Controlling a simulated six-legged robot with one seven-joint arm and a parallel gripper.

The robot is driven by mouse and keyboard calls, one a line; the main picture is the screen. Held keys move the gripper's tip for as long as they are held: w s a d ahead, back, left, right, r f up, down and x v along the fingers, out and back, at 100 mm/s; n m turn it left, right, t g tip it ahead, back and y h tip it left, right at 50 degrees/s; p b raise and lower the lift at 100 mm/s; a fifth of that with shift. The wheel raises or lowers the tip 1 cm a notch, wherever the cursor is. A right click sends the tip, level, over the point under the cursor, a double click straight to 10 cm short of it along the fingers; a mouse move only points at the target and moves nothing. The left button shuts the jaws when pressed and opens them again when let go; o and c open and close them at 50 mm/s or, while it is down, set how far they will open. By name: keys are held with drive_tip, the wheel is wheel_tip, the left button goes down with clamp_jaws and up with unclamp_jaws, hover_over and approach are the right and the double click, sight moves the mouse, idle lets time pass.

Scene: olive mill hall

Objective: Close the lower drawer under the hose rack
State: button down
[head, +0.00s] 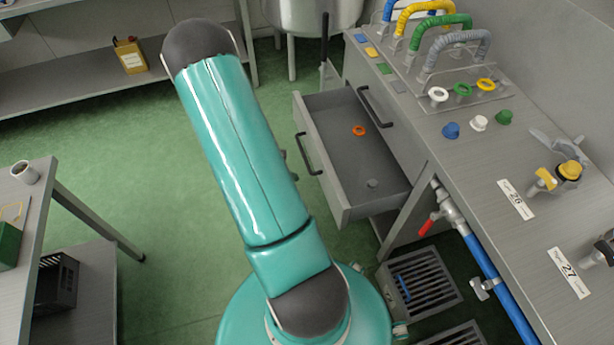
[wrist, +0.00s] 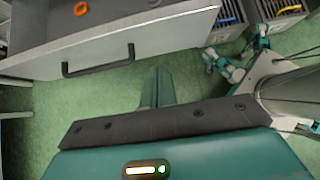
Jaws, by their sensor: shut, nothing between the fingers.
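The lower drawer (head: 340,118) under the hose rack (head: 440,50) is pulled out, with an orange ring (head: 359,130) and a small grey piece (head: 372,183) inside. Its black bar handle (head: 307,155) faces left. A second handle (head: 376,106) is on the closed front above it. In the wrist view the drawer front (wrist: 150,45) and its handle (wrist: 98,61) are at top left, with the orange ring (wrist: 80,8) behind. My gripper (wrist: 159,72) is shut and empty, its tips near the drawer front, right of the handle. I cannot tell whether they touch. In the head view my arm hides my gripper.
Slotted crates (head: 425,280) stand on the floor below the bench, near a blue pipe (head: 485,262) with a red-handled valve. A side table (head: 36,185) with a cup stands at left. A low shelf (head: 80,83) runs along the back. Green floor left of the drawer is clear.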

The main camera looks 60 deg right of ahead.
sight(330, 182)
drive_tip(key=x, duration=0.3)
drive_tip(key=r+x, duration=0.1)
drive_tip(key=x, duration=0.3)
drive_tip(key=s+d+x, duration=0.1)
drive_tip(key=x, duration=0.3)
drive_tip(key=shift+s+r, duration=0.1)
drive_tip(key=shift+r, duration=0.05)
drive_tip(key=shift+s+d, duration=0.4)
drive_tip(key=shift+d, duration=0.05)
